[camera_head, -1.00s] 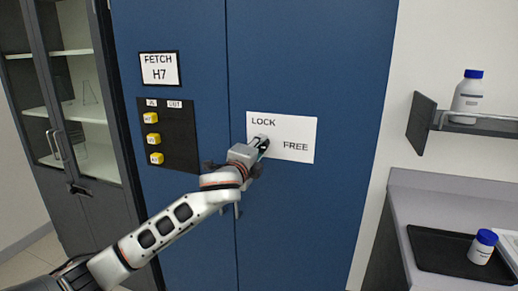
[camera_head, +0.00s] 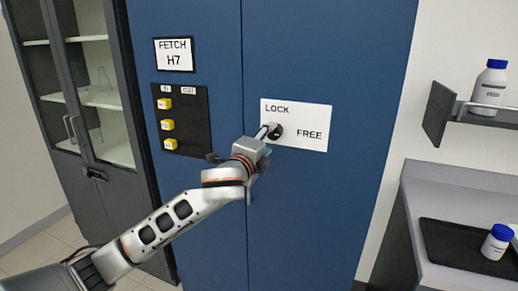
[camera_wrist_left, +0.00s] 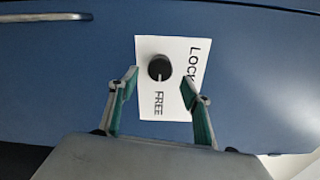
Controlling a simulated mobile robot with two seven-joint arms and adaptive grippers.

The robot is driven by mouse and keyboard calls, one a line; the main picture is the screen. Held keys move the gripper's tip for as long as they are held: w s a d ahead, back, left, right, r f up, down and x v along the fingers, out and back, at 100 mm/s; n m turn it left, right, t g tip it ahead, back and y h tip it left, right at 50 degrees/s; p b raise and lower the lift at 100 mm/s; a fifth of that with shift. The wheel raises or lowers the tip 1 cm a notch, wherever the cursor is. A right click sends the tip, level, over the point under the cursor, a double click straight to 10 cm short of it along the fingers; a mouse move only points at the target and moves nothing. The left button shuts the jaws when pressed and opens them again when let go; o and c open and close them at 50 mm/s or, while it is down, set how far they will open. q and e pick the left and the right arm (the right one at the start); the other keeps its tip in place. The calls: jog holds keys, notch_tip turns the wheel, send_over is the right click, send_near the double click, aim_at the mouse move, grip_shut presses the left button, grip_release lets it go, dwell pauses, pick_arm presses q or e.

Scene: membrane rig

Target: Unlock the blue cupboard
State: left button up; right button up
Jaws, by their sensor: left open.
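The tall blue cupboard (camera_head: 310,210) has a white label plate (camera_head: 312,112) reading LOCK at upper left and FREE at right. A round black knob (camera_head: 276,131) sits on the plate and also shows in the left wrist view (camera_wrist_left: 159,67). There, a small pale mark on the knob is on the side facing FREE. My left gripper (camera_head: 265,142) is just in front of the plate, partly covering its lower left in the head view. In the left wrist view its teal-padded fingers (camera_wrist_left: 158,86) are spread wide and empty, with the knob beyond them, apparently apart. My right gripper is out of view.
A black panel (camera_head: 184,140) with yellow buttons and a FETCH H7 sign (camera_head: 174,55) are on the cupboard's left door. A glass-fronted cabinet (camera_head: 95,90) stands at left. At right are a shelf with a bottle (camera_head: 490,85) and a counter with a black tray (camera_head: 450,245).

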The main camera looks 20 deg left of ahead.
pick_arm(q)
jog(key=s, duration=0.7)
jog(key=shift+s+a, duration=0.15)
jog(key=shift+s, duration=0.2)
jog(key=s+d+f+n+g+h, duration=0.15)
jog(key=s+f+n, duration=0.25)
jog(key=f, duration=1.2)
jog(key=s+d+f+n+g+h, duration=0.1)
jog(key=s+d+f+n+g, duration=0.25)
jog(key=f, duration=1.25)
jog(key=s+a+f+n+g, duration=0.1)
jog(key=s+f+n, duration=0.3)
jog(key=s+f, duration=0.6)
jog(key=s+a+f+n+g+y, duration=0.1)
jog(key=s+a+f+n, duration=0.2)
jog(key=s+f, duration=0.7)
jog(key=s+n, duration=0.2)
jog(key=s, duration=0.1)
jog(key=shift+s+a+f, duration=0.15)
jog(key=shift+a+f, duration=0.05)
jog(key=shift+f, duration=0.1)
